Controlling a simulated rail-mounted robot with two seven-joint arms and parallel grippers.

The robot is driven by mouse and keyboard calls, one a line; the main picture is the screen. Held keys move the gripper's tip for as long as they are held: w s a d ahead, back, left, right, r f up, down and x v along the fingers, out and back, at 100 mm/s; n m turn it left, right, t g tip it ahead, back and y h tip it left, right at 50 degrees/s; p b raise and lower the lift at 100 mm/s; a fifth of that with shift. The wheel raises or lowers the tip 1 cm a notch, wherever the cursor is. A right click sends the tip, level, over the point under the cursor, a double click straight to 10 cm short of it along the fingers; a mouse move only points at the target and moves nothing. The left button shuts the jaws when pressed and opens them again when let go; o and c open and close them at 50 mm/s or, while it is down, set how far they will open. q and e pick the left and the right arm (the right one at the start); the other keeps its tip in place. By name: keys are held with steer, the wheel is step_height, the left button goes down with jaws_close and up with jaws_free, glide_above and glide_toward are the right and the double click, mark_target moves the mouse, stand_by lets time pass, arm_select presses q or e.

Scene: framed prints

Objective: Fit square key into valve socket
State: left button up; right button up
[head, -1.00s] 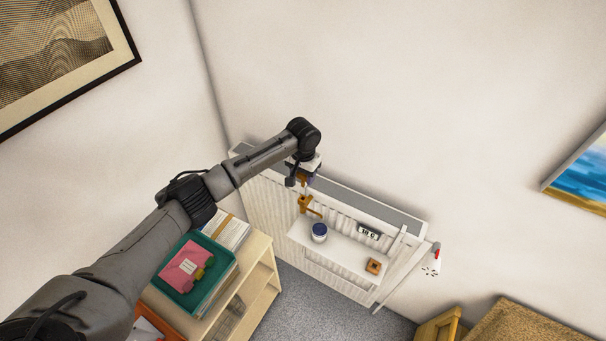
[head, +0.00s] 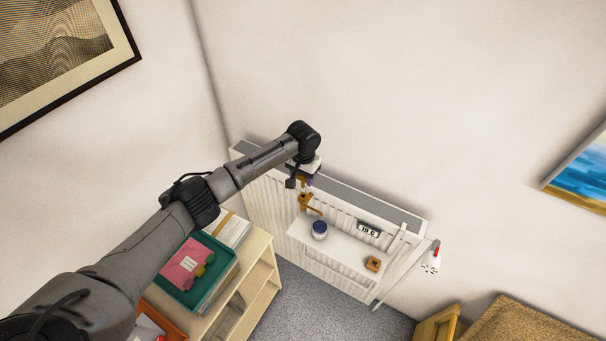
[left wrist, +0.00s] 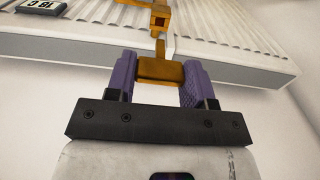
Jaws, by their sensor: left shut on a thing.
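My left gripper (left wrist: 158,82) is shut on the brass-coloured square key (left wrist: 160,70); the purple fingers press its wide handle from both sides. The key's thin shaft points away from the gripper, toward the brass valve (left wrist: 160,18), which shows a dark square opening. The shaft's end lies close to the valve in the picture, but I cannot tell whether it touches or is inside. In the head view, the left gripper (head: 303,182) is above the valve (head: 306,203) at the radiator, and the key is mostly hidden. My right gripper is in neither view.
A white radiator (head: 265,200) stands against the wall. A wooden bookcase (head: 262,245) with a teal tray (head: 205,285) stands below my left arm.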

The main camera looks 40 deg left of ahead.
mark_target(303, 187)
arm_select(q)
steer(key=shift+f+b, duration=0.85)
steer(key=shift+f, duration=2.3)
steer(key=shift+f+b, duration=0.25)
steer(key=shift+b, duration=0.1)
steer(key=o, duration=1)
